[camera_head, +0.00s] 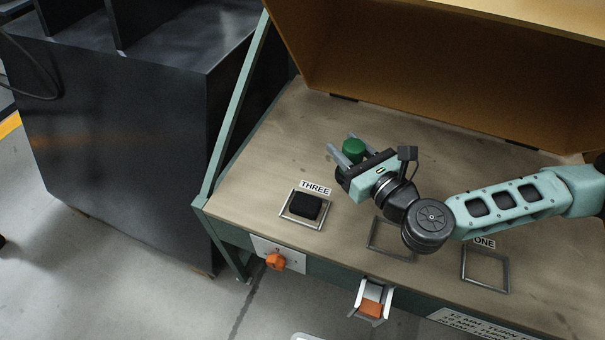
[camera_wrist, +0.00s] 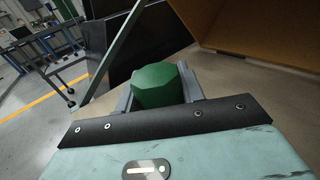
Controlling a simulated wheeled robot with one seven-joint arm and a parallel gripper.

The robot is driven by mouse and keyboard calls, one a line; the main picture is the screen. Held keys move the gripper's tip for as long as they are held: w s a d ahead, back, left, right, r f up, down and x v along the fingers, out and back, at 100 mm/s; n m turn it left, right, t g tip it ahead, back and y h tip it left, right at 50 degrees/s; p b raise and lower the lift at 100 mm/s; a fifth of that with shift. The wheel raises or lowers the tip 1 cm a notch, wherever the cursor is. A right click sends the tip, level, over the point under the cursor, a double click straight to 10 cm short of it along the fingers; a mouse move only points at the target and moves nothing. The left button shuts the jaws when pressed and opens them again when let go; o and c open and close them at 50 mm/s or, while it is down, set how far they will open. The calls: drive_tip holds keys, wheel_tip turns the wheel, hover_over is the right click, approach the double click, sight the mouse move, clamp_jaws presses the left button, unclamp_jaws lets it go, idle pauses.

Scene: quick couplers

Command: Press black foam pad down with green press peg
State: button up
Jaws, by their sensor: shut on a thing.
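The green press peg (camera_head: 353,149) is held between the fingers of my gripper (camera_head: 345,152), which is shut on it above the bench. The peg also shows in the wrist view (camera_wrist: 160,85), where it looks many-sided, with a finger on each side. Its lower end is hidden in the head view. The black foam pad (camera_head: 305,205) lies inside a square metal frame (camera_head: 289,212) at the label THREE. The pad is to the lower left of my gripper in the head view, and the peg is apart from it. The pad is not visible in the wrist view.
Two more metal frames stand on the wooden bench, one partly behind my arm (camera_head: 378,246) and one at label ONE (camera_head: 486,287). Orange parts (camera_head: 275,261) sit along the front edge. A tan panel (camera_head: 450,80) closes the back. The bench left of my gripper is clear.

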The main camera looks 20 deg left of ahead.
sight(300, 199)
drive_tip(key=s+a+r+n+g+y+b, duration=0.1)
drive_tip(key=s+a+n+g+y, duration=0.2)
drive_tip(key=s+a, duration=0.4)
drive_tip(key=shift+s+a+g, duration=0.3)
drive_tip(key=shift+s+g, duration=0.1)
drive_tip(key=shift+s, duration=0.1)
drive_tip(key=shift+d+f+b, duration=0.15)
drive_tip(key=shift+f+b, duration=0.5)
drive_tip(key=shift+b, duration=0.05)
drive_tip(key=shift+f+b, duration=0.7)
drive_tip(key=shift+f, duration=0.35)
idle(0.5)
drive_tip(key=shift+r+p, duration=0.95)
drive_tip(key=shift+r, duration=0.2)
drive_tip(key=shift+f, duration=0.1)
